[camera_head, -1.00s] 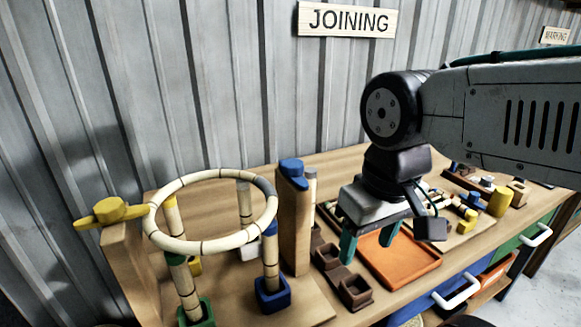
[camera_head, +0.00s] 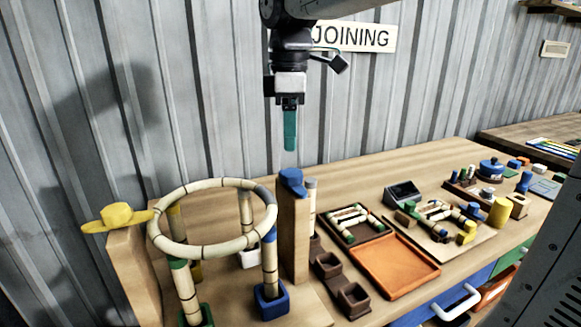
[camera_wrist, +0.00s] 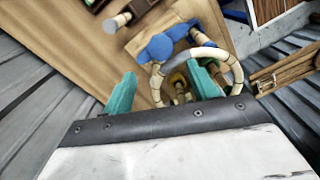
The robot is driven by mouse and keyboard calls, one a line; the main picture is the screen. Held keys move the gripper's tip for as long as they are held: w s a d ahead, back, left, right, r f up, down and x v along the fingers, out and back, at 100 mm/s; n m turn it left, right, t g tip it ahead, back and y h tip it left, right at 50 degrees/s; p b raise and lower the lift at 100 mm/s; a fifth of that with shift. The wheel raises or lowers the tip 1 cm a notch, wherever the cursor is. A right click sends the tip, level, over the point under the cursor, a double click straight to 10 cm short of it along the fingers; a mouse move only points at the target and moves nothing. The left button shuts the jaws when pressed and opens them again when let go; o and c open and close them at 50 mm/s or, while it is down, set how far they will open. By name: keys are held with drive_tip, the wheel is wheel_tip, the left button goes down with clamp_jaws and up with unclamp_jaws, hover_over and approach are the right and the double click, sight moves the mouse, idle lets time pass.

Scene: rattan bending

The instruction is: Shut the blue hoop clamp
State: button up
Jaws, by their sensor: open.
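The blue hoop clamp (camera_head: 292,181) sits on top of a wooden post (camera_head: 295,240), right of the hoop. The segmented cream hoop (camera_head: 197,246) rests on several coloured-ended uprights, its grey section near the blue clamp. Whether the clamp's arm overlaps the hoop is unclear. My gripper (camera_head: 290,148) points down in the air above the blue clamp, apart from it. The blue clamp (camera_wrist: 160,47) shows beyond the fingers, close to the hoop (camera_wrist: 238,72).
A yellow clamp (camera_head: 117,216) sits on the left post by the hoop. Brown square holders (camera_head: 354,298) and an orange tray (camera_head: 395,264) lie right of the post. Small parts crowd the bench farther right. A corrugated wall (camera_head: 210,100) stands close behind.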

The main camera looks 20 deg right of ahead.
sight(288, 172)
drive_tip(key=shift+a+f, duration=0.15)
drive_tip(key=shift+f, duration=0.2)
wheel_tip(288, 172, down, 7)
drive_tip(key=shift+f, duration=0.1)
drive_tip(key=shift+c, duration=0.3)
drive_tip(key=c, duration=0.9)
